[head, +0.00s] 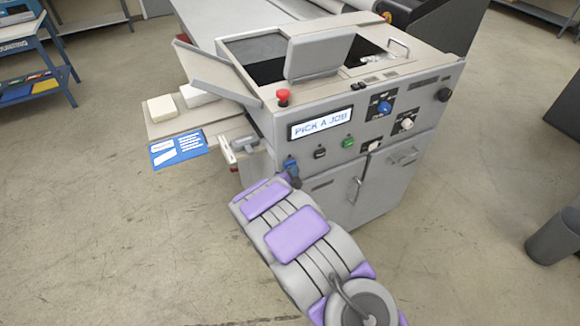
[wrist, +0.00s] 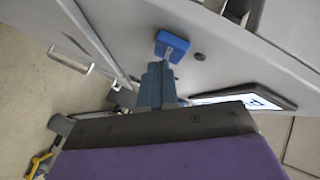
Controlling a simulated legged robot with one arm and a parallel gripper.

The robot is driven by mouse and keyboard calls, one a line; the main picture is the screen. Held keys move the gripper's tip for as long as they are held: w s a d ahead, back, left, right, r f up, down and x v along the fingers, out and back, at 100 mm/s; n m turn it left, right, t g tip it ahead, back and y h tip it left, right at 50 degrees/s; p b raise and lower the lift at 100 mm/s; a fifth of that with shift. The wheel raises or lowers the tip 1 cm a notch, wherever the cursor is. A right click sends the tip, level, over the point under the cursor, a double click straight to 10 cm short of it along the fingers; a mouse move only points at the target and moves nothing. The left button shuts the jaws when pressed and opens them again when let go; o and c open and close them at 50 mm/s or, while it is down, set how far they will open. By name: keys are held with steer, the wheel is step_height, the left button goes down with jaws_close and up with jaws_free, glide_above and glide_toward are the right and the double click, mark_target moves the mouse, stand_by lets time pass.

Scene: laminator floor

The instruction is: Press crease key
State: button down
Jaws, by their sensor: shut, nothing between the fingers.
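The grey machine's front panel (head: 375,132) carries a row of small keys below a display (head: 320,123) reading "PICK A JOB". A blue key (head: 288,161) is at the left, then a black key (head: 320,153) and a green key (head: 347,142). No key's label is readable, so I cannot tell which is the crease key. My gripper (head: 293,172) is at the blue key, partly covering it. In the wrist view, my gripper (wrist: 160,66) is shut and empty, its tips at the lower edge of the blue key (wrist: 172,43). I cannot tell whether they touch.
A red stop button (head: 283,97) stands on the machine's top left corner. Blue and white knobs (head: 384,108) are on the right of the panel. Cabinet handles (head: 355,190) stick out below. A side table (head: 165,132) with paper stacks is at left. Open floor (head: 120,240) surrounds the arm.

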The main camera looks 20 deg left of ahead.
steer(key=shift+w+a, duration=0.25)
stand_by(0.6)
steer(key=shift+s, duration=0.1)
steer(key=shift+s+d, duration=0.45)
steer(key=shift+s, duration=0.05)
steer(key=s+d+b, duration=0.2)
steer(key=s+d, duration=0.2)
steer(key=shift+d+b, duration=0.35)
steer(key=shift+b, duration=0.05)
steer(key=shift+w+r, duration=0.1)
stand_by(0.6)
